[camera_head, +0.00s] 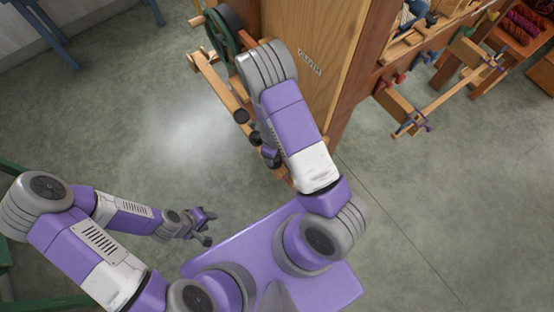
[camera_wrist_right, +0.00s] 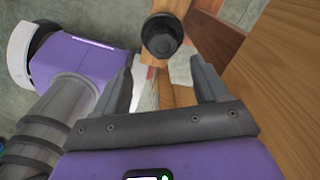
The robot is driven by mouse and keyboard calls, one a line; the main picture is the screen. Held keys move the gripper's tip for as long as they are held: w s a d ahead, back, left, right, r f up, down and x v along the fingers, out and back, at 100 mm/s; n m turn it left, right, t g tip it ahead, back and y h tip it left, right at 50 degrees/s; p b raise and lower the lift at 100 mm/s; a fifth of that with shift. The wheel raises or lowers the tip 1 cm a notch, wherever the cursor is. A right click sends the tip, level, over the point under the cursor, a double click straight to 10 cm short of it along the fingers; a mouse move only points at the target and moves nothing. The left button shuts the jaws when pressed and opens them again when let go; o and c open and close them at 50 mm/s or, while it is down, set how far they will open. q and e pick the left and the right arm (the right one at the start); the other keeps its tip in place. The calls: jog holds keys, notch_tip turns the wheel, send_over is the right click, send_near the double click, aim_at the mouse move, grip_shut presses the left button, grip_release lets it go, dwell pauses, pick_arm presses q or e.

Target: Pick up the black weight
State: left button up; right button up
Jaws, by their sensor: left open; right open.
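A black, round weight-like piece (camera_wrist_right: 162,36) sits on a wooden bar in the right wrist view, beyond my right gripper (camera_wrist_right: 163,82). The right gripper's two fingers are apart, and the black piece is past their tips, not between them. In the head view a dark round piece (camera_head: 240,116) shows at the wooden bar's end beside my right arm; I cannot tell whether it is the same one. My right gripper (camera_head: 270,157) is partly hidden there by its arm. My left gripper (camera_head: 208,228) is open and empty over the floor at lower left.
A tall wooden cabinet (camera_head: 312,50) labelled "CLOTH" stands close to my right arm. A green wheel (camera_head: 222,37) is on its left side. Pegged racks (camera_head: 405,108) and shelves with wool (camera_head: 524,28) are at upper right.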

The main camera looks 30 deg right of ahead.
jog(key=shift+w+f+m, duration=0.2)
jog(key=shift+m, duration=0.2)
jog(key=shift+d+f+b, duration=0.1)
jog(key=shift+f+b, duration=0.3)
jog(key=f+b, duration=0.2)
jog(key=f, duration=0.1)
jog(key=f+b, duration=0.2)
jog(key=f, duration=0.1)
jog(key=shift+d+f, duration=0.2)
jog(key=shift+f, duration=0.05)
jog(key=shift+r, duration=0.1)
grip_shut()
jog(key=shift+r, duration=0.1)
